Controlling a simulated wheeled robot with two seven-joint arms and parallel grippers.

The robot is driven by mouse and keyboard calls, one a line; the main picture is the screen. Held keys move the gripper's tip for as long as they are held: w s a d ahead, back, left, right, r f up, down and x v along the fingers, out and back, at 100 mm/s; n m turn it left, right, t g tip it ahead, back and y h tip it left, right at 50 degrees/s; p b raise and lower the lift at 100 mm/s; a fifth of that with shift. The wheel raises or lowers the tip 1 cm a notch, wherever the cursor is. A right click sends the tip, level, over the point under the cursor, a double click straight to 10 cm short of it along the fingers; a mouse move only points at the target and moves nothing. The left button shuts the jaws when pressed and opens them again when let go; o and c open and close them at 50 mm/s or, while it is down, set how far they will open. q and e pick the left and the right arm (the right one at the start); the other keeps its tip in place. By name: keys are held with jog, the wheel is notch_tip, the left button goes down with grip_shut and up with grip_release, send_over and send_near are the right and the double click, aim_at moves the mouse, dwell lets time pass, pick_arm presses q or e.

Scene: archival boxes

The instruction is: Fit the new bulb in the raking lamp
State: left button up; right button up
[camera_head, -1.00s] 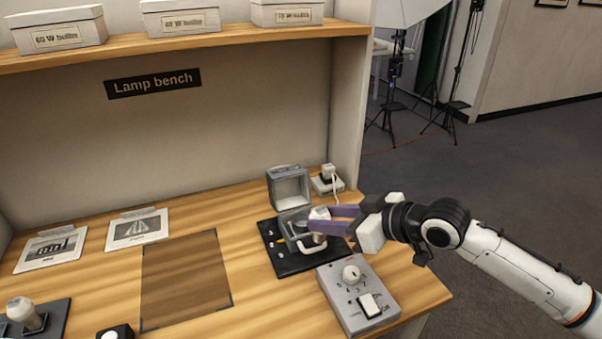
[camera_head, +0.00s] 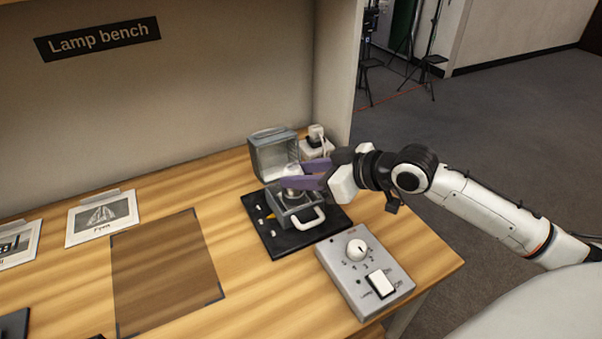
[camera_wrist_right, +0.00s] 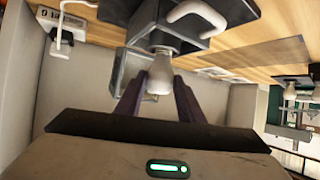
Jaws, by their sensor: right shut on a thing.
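The raking lamp (camera_head: 288,212) sits on a black mat on the bench, a grey box with a white curved handle. My right gripper (camera_head: 303,178) comes in from the right and its purple fingers are shut on a pale bulb (camera_head: 293,169) over the lamp's top. The right wrist view shows the bulb (camera_wrist_right: 161,76) between the fingers, its metal base toward the grey lamp body (camera_wrist_right: 180,25). The base is at the socket; I cannot tell whether it is seated. My left gripper is out of view.
A grey open-fronted housing (camera_head: 273,155) stands behind the lamp, next to a white plug and outlet (camera_head: 317,143). A grey control box (camera_head: 364,270) with a knob and rocker switch stands in front. Small pieces lie on the black mat (camera_head: 268,236). The brown marked area (camera_head: 165,270) is clear.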

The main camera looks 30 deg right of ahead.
jog(key=shift+f, duration=0.55)
jog(key=shift+b, duration=0.35)
pick_arm(q)
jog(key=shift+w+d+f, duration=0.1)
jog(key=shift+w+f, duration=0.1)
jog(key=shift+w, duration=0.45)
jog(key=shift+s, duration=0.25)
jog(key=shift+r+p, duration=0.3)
jog(key=shift+p, duration=0.25)
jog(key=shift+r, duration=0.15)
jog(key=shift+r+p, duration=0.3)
jog(key=shift+p, duration=0.15)
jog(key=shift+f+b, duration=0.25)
jog(key=shift+b, duration=0.05)
pick_arm(e)
jog(key=shift+f, duration=0.6)
